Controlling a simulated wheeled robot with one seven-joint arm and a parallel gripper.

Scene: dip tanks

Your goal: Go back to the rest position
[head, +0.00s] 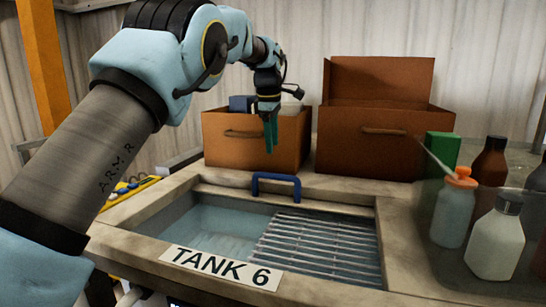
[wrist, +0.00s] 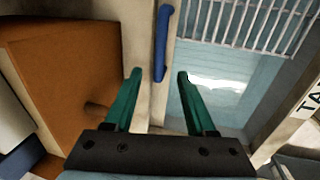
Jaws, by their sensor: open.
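My gripper (head: 270,135) hangs above the back of the tank, in front of the smaller orange-brown box. In the wrist view my gripper (wrist: 158,76) has its two green fingers spread apart, with nothing between them. The blue handle (head: 276,184) stands on the back rim of the tank, below and in front of the fingers in the head view. The handle (wrist: 162,45) also shows in the wrist view, just beyond the fingertips and apart from them.
The tank marked TANK 6 (head: 190,228) holds pale liquid and a slatted rack (head: 318,245). A smaller open box (head: 225,150) and a larger box with raised lid (head: 365,150) stand behind. Bottles, including a white one (head: 495,245), stand at right. A yellow control panel (head: 130,190) is at left.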

